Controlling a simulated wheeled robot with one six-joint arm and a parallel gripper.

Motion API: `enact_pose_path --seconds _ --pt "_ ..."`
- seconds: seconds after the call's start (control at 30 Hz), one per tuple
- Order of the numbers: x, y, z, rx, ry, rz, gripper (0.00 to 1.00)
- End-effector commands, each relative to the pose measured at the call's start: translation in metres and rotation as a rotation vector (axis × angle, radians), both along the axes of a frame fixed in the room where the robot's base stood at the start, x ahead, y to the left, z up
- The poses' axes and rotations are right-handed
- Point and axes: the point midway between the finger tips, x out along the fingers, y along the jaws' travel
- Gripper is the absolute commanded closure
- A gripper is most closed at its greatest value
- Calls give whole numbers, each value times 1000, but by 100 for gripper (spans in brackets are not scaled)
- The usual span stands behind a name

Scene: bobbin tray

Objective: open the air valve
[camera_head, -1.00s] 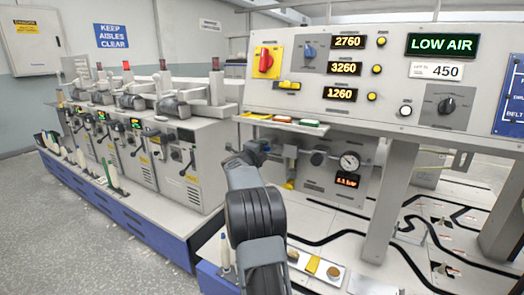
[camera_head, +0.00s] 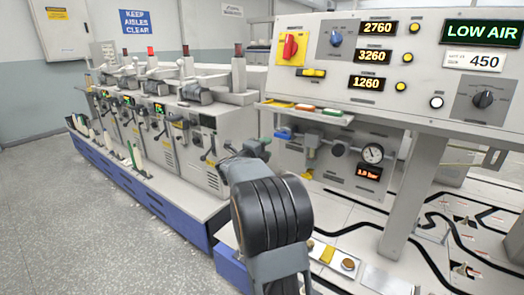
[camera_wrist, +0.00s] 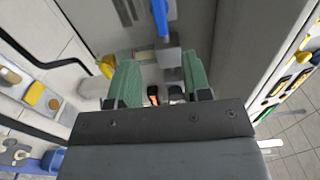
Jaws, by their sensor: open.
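The air valve has a blue lever handle (camera_head: 284,132) on the grey air panel under the console, just right of my gripper in the head view. In the wrist view the blue handle (camera_wrist: 160,18) stands at the top centre, above a grey fitting (camera_wrist: 168,52). My gripper (camera_wrist: 160,78) is open, with its two green-padded fingers apart and nothing held between them. The handle lies beyond the fingertips. In the head view my arm hides most of the gripper (camera_head: 262,145).
A round gauge (camera_head: 372,153) and a small orange display (camera_head: 368,174) sit right of the valve; the digits are hard to read. The console screen (camera_head: 482,32) reads LOW AIR. A yellow-ended fitting (camera_head: 307,174) hangs below the valve. A console leg (camera_head: 412,195) stands at the right.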

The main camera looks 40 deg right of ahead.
Motion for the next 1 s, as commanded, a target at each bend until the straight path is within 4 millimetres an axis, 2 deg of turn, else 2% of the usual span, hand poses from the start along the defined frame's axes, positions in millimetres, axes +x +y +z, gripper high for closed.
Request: enact_pose_path --seconds 0.1,0.23,0.83,0.93,1.0 --pt "-3 13 0 1 -1 2 55" --pt "-5 19 0 1 -1 0 55" --pt "-5 21 0 1 0 0 55" --pt "-2 25 7 -3 11 27 55" --pt "5 36 21 -11 41 101 55"
